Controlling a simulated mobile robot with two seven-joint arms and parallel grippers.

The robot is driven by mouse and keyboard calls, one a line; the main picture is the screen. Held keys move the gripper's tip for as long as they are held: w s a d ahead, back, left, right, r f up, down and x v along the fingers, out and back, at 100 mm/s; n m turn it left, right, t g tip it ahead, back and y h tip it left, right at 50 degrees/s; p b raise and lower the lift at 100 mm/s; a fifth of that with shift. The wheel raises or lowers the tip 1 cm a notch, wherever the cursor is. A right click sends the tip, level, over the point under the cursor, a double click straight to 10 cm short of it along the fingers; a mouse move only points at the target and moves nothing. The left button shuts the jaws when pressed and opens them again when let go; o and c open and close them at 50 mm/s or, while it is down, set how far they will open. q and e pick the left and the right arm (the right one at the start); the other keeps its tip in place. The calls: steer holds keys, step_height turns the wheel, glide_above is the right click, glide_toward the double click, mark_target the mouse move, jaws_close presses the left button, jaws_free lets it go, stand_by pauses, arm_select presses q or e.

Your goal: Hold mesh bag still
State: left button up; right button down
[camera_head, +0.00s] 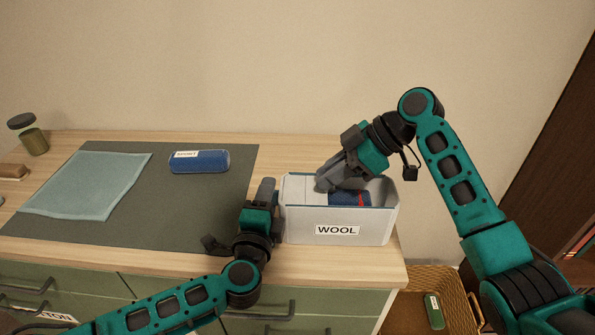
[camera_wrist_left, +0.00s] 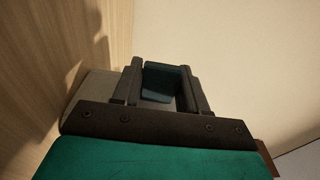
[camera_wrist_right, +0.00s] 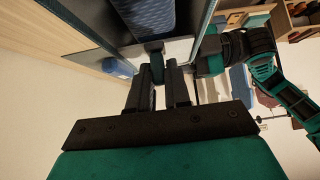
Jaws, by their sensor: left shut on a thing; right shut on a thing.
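A pale blue flat cloth-like piece (camera_head: 86,185) lies on the dark mat at the left; I cannot tell whether it is the mesh bag. My left gripper (camera_head: 267,186) points up beside the left wall of the white WOOL box (camera_head: 365,231). In the left wrist view it is shut on a dark teal piece (camera_wrist_left: 164,82). My right gripper (camera_head: 325,183) reaches down into the box and is shut on a small piece, largely hidden. A blue roll (camera_head: 345,198) with a red mark lies inside the box; its ribbed side shows in the right wrist view (camera_wrist_right: 148,14).
A blue labelled roll (camera_head: 208,162) lies on the dark mat (camera_head: 150,218). A jar (camera_head: 34,140) stands at the far left. A wicker basket (camera_head: 460,300) with a green item is on the floor at the right. Bare mat lies left of my left gripper.

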steer(key=d, duration=1.2)
steer(key=shift+w, duration=0.1)
steer(key=shift+a, duration=0.1)
steer(key=c, duration=1.1)
jaws_free()
steer(key=v, duration=1.2)
arm_select(q)
steer(key=o, duration=1.2)
